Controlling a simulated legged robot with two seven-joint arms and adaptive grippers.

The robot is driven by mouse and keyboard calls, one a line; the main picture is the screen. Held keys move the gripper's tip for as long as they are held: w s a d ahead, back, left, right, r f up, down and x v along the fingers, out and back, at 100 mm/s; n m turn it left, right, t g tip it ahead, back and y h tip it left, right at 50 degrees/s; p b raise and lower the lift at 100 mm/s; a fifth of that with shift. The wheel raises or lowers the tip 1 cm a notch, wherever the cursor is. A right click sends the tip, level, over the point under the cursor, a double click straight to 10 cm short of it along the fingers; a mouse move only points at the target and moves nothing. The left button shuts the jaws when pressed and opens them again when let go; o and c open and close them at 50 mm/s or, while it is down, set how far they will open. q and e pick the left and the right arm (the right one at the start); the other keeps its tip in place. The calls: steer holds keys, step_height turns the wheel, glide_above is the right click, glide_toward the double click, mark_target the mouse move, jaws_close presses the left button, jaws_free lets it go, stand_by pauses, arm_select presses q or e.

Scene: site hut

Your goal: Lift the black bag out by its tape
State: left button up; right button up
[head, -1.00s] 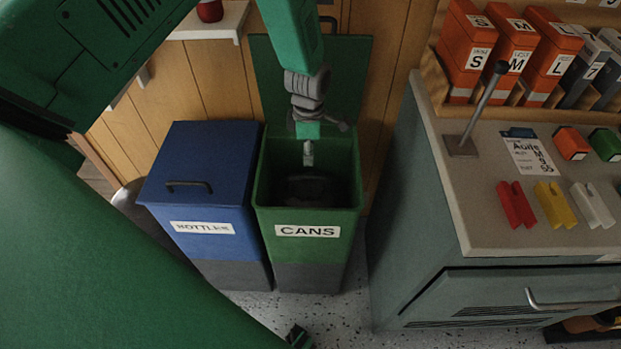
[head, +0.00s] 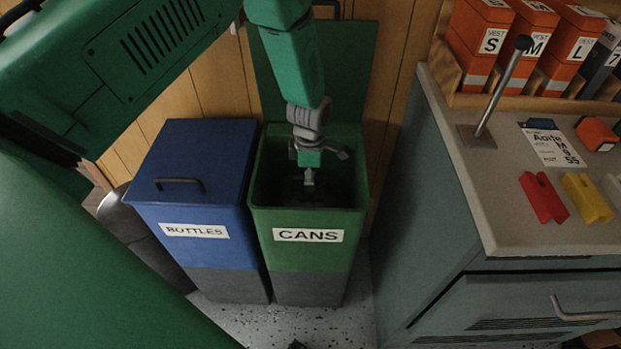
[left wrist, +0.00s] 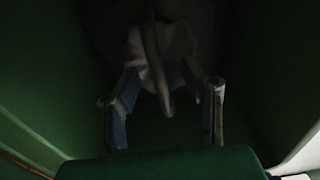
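My left gripper (head: 309,178) points down inside the open green bin marked CANS (head: 307,250). In the left wrist view the two fingers of this gripper (left wrist: 167,85) stand apart, one on each side of a pale grey, crumpled shape with a strip (left wrist: 160,75) standing up from it. This looks like the tape at the top of the bag, but the dimness hides its detail. The black bag (left wrist: 105,18) is only a dark mass deep in the bin. The fingers are not closed on the strip. My right gripper is not in view.
The bin's lid (head: 347,70) stands open behind it. A closed blue BOTTLES bin (head: 195,215) is close on the left. A grey cabinet (head: 440,200) with a counter stands to the right, with a lever (head: 500,85) and colored clips (head: 543,197) on top.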

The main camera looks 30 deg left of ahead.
arm_select(q)
jaws_close()
steer(key=shift+r+p, duration=3.75)
steer(key=shift+r, duration=0.9)
step_height(320, 180, up, 9)
steer(key=p, duration=0.7)
step_height(320, 180, up, 9)
steer(key=p, duration=0.7)
steer(key=shift+p, duration=0.35)
